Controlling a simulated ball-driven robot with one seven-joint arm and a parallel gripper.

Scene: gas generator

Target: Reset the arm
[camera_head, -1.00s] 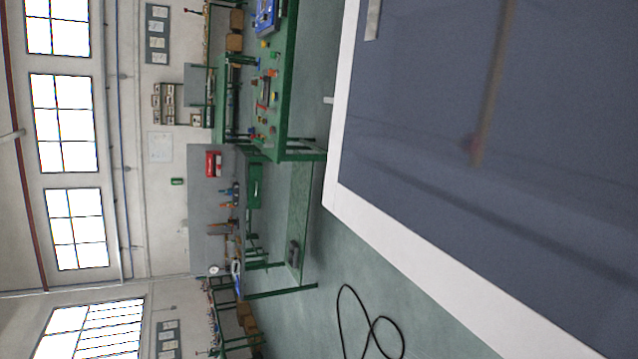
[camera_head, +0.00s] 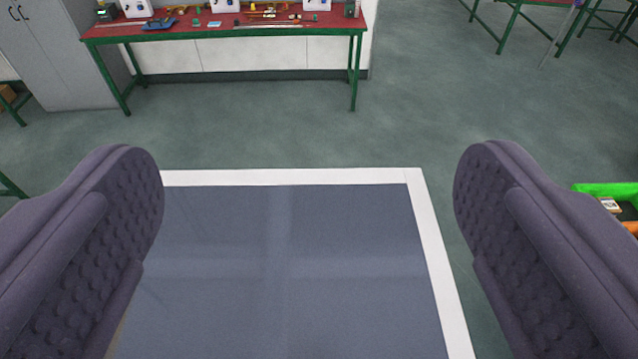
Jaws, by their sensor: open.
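My gripper (camera_head: 309,205) is open, with its two dark purple-grey padded fingers at the left and right of the view. Nothing is between them. Beyond and below them lies a blue-grey panel surface with a white border (camera_head: 290,177). I cannot tell how far the fingers are above it. The rest of my arm is not in view.
A red-topped workbench (camera_head: 230,27) with green legs and small items stands at the back. A grey cabinet (camera_head: 70,50) is at the back left. A green-rimmed box (camera_head: 608,189) is at the right edge. The green-grey floor (camera_head: 420,110) between is clear.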

